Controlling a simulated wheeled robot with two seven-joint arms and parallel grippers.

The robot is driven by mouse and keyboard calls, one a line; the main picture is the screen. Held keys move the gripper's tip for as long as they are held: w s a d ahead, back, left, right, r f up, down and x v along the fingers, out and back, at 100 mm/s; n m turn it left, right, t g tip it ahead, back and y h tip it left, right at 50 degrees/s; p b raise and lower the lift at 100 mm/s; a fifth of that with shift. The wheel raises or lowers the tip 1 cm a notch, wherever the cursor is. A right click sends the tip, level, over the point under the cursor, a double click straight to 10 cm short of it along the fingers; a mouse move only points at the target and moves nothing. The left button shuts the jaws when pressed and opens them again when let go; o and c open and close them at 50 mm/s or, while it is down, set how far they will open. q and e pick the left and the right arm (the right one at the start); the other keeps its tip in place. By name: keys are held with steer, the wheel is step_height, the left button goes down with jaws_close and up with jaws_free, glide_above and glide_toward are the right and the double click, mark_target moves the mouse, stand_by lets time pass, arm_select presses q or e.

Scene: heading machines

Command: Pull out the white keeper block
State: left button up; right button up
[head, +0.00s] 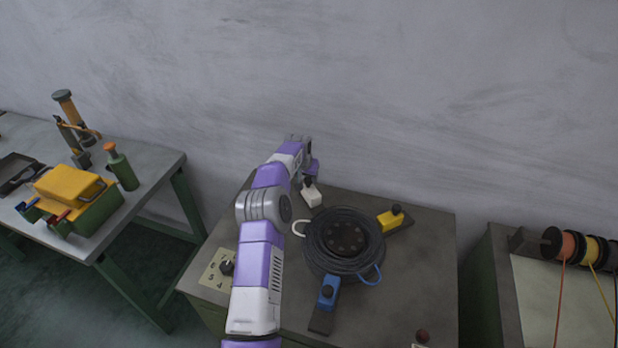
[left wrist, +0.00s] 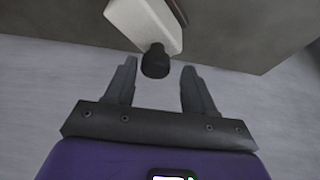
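The white keeper block (head: 313,198) sits at the back left of the round black coil fixture on the grey bench. In the left wrist view the white block (left wrist: 137,21) shows at the top, with a black knob (left wrist: 155,62) standing out toward my gripper. My left gripper (left wrist: 159,66) is open. The knob appears between its fingertips, with a visible gap on both sides. In the head view my left gripper (head: 308,180) is just behind and above the block, pointing down. My right gripper is in neither view.
The black coil (head: 344,240) fills the bench (head: 430,262) centre, with a yellow block (head: 390,219) and a blue block (head: 328,293) around it. A dial plate (head: 214,272) lies at left. A wall stands behind. A toolbox (head: 92,212) is on the left table.

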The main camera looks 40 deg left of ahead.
arm_select(q)
steer(key=shift+d+r, duration=0.1)
steer(key=shift+d, duration=0.1)
steer(key=v, duration=0.7)
steer(key=shift+r, duration=0.15)
steer(key=shift+s, duration=0.15)
stand_by(0.4)
